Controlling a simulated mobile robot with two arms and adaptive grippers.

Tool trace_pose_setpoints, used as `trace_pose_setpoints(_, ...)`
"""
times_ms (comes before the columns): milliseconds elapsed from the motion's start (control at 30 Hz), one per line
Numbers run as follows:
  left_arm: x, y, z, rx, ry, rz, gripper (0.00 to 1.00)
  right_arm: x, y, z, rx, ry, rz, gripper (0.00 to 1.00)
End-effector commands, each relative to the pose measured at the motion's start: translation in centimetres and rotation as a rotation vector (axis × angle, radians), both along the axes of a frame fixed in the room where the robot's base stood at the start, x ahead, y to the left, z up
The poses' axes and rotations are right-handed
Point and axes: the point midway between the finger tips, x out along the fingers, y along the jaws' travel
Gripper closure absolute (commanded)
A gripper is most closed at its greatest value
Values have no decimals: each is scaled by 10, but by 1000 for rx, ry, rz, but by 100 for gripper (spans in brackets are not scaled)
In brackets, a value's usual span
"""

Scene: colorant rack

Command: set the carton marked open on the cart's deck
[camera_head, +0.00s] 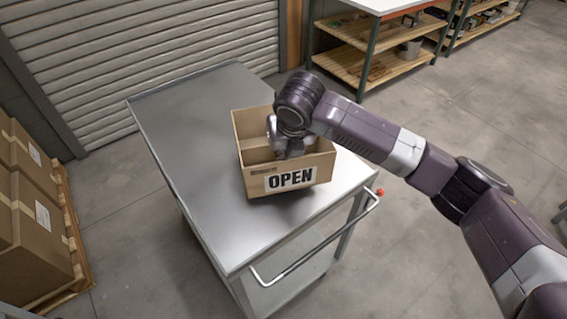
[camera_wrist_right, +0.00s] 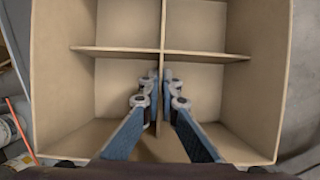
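The open-topped cardboard carton (camera_head: 254,182) has a white label (camera_head: 290,180) reading OPEN on its front. It is over the right part of the grey metal cart's deck (camera_head: 190,130); whether its base touches the deck I cannot tell. My right gripper (camera_head: 287,152) reaches down inside the carton. In the right wrist view my right gripper (camera_wrist_right: 161,78) has one finger on each side of a carton divider (camera_wrist_right: 163,25) and looks closed on it. Crossed dividers split the carton (camera_wrist_right: 62,80) into compartments, which look empty. My left gripper is not in view.
The cart has a push handle (camera_head: 315,245) with a red end at its near right side. The deck's left and far parts are bare. Taped boxes (camera_head: 35,235) stand on a pallet at the left. A workbench with wooden shelves (camera_head: 370,68) stands at the back right.

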Motion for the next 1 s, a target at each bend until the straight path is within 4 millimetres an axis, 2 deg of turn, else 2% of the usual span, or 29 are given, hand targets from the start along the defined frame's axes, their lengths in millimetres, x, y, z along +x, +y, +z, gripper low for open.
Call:
trace_pose_setpoints(167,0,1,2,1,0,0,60,0,0,-12,0,1,0,100)
trace_pose_setpoints(400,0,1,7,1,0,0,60,0,0,-45,0,0,0,100)
trace_pose_setpoints(600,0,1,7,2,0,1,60,0,0,-46,0,-2,1,100)
trace_pose_setpoints(700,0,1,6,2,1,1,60,0,0,-46,0,-1,1,87)
trace_pose_setpoints(800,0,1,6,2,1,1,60,0,0,-46,0,-1,1,78)
trace_pose_setpoints(1000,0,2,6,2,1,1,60,0,0,-46,0,-1,1,78)
